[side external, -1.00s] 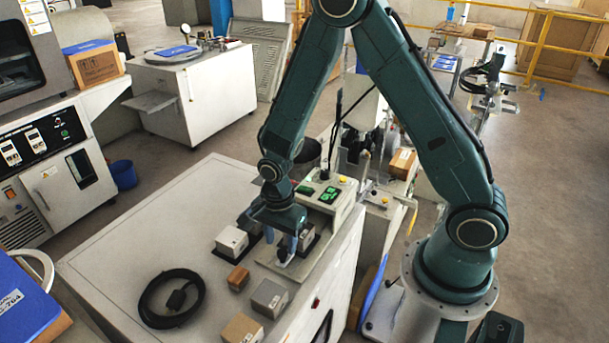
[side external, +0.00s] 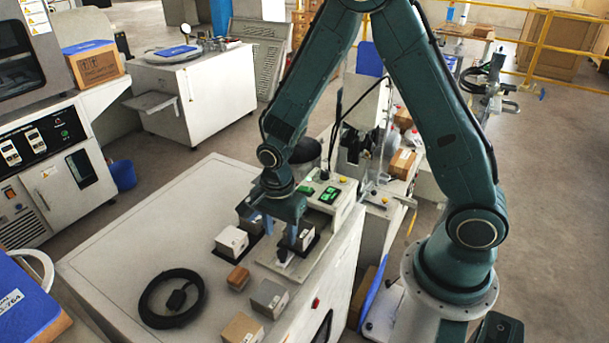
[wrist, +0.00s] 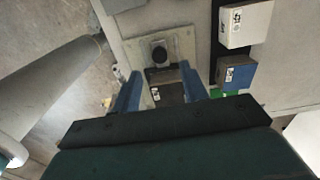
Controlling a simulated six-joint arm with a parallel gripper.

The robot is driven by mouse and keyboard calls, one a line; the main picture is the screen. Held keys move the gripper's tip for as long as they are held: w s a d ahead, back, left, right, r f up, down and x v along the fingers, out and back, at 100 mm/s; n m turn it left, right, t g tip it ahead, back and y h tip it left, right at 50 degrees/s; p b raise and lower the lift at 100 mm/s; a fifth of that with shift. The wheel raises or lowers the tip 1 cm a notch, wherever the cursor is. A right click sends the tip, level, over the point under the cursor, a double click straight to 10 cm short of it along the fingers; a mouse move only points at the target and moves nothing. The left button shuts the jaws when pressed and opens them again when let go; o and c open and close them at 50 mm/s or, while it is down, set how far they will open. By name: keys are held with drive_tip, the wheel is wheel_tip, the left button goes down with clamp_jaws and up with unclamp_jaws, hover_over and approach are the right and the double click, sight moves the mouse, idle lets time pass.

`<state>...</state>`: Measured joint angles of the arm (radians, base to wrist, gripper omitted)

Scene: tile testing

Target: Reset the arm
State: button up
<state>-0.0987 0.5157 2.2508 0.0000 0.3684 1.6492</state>
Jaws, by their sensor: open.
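My gripper (side external: 280,228) is open above the testing fixture at the right of the white bench. Its two blue fingers point down; in the wrist view they stand apart (wrist: 160,82). A grey tile block (side external: 302,238) sits on a black pad of the fixture, close beside the fingers. In the wrist view a dark labelled block (wrist: 170,92) shows between the fingers, partly hidden by my gripper. A dark round post (wrist: 158,53) stands on the fixture plate (wrist: 182,48). The fingers hold nothing that I can see.
On the bench (side external: 120,233) are a white block (side external: 232,241), a brown block (side external: 238,278), a grey block (side external: 269,298), a tan block (side external: 241,329) and a coiled black cable (side external: 171,299). A control box with green displays (side external: 331,193) stands behind the fixture. The bench's left side is clear.

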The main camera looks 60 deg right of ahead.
drive_tip(key=s+d+r+n+t, duration=0.1)
drive_tip(key=s+r+n, duration=0.25)
drive_tip(key=r, duration=0.35)
drive_tip(key=s+d+r+n+t, duration=0.1)
drive_tip(key=s+r+n+t, duration=0.15)
drive_tip(key=r+n, duration=0.35)
drive_tip(key=s+d+r+n, duration=0.1)
drive_tip(key=s+r+n, duration=0.2)
drive_tip(key=r, duration=0.6)
drive_tip(key=s+r+n+t, duration=0.2)
drive_tip(key=s+r+n, duration=0.2)
drive_tip(key=s, duration=0.4)
drive_tip(key=shift+d+n, duration=0.2)
drive_tip(key=shift+n, duration=0.45)
